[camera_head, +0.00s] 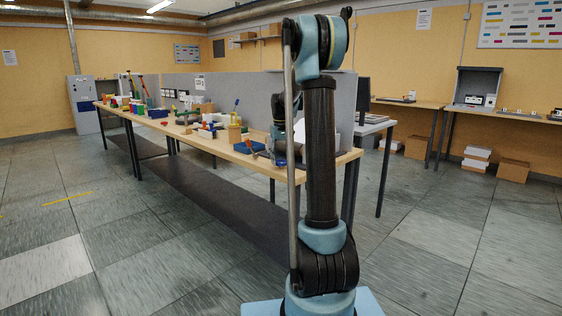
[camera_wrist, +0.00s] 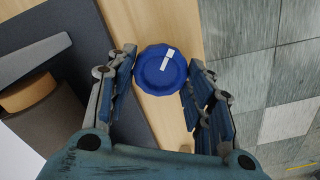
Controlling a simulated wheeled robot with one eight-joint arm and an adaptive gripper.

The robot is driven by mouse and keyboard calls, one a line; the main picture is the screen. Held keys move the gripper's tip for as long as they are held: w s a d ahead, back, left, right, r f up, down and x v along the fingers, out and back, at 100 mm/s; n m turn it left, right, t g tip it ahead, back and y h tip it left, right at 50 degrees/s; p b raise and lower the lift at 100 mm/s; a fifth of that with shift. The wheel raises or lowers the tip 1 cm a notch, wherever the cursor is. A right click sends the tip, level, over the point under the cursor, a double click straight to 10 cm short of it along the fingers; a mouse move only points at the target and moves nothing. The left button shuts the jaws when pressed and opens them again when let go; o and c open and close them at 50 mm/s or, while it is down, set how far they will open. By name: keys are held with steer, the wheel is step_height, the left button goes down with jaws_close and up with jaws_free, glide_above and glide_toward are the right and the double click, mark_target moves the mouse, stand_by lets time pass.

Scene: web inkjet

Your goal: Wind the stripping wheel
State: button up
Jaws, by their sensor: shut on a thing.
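The stripping wheel (camera_wrist: 153,80), a blue round knob with a scalloped rim and a white bar on its face, is in the upper middle of the wrist view. The white bar is tilted, running from upper right to lower left. My gripper (camera_wrist: 163,62) is shut on the wheel, with one finger on each side of its rim. The wheel is seen face-on above a light wood surface.
A dark grey rounded body with a tan part (camera_wrist: 30,94) lies left of the gripper in the wrist view. The wooden bench (camera_head: 150,122) carries several tools and bins, with a grey partition (camera_head: 230,88) behind. The tiled floor (camera_head: 130,235) in front is clear.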

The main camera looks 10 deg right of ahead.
steer(key=n, duration=1.3)
steer(key=shift+n, duration=0.3)
steer(key=n, duration=0.6)
steer(key=shift+w, duration=0.1)
steer(key=n, duration=0.3)
steer(key=shift+n, duration=1.9)
steer(key=shift+a, duration=0.1)
steer(key=o, duration=1.1)
steer(key=shift+c, duration=0.2)
steer(key=shift+r, duration=0.1)
